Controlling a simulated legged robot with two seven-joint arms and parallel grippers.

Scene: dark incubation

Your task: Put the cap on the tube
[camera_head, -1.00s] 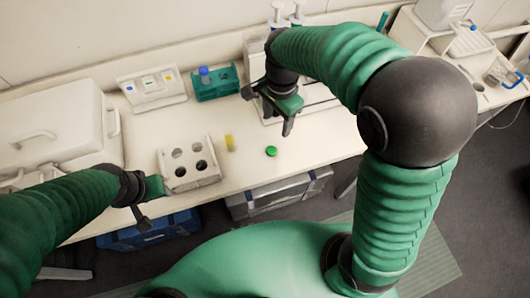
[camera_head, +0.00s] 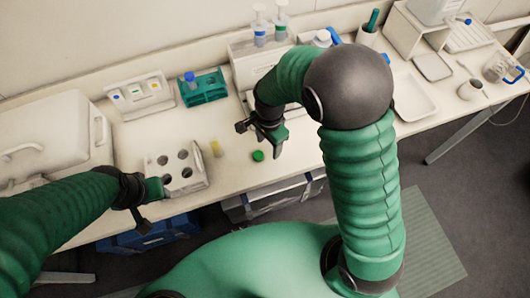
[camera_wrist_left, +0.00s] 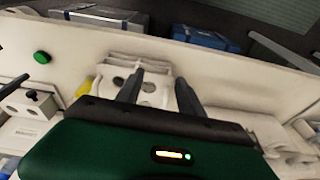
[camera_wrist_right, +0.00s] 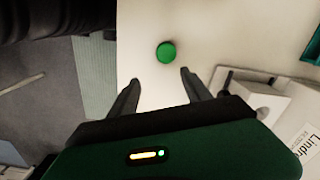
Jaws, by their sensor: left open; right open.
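The green cap (camera_head: 258,155) lies on the bench near its front edge. A small yellow tube (camera_head: 216,148) stands to its left, beside the white rack. My right gripper (camera_head: 260,138) is open and empty, close to the cap in the head view. In the right wrist view the cap (camera_wrist_right: 166,52) shows beyond and between the open fingertips. My left gripper (camera_head: 156,205) is open and empty at the bench's front edge by the white rack. In the left wrist view the tube (camera_wrist_left: 83,88) is partly hidden and the cap (camera_wrist_left: 42,57) lies farther left.
The white rack (camera_head: 178,187) with several holes sits between my left gripper and the tube. A teal rack (camera_head: 204,91) holding a blue-capped tube (camera_head: 190,79) stands behind. A large white box (camera_head: 45,135) fills the bench's left. A white tray (camera_head: 414,97) lies at the right.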

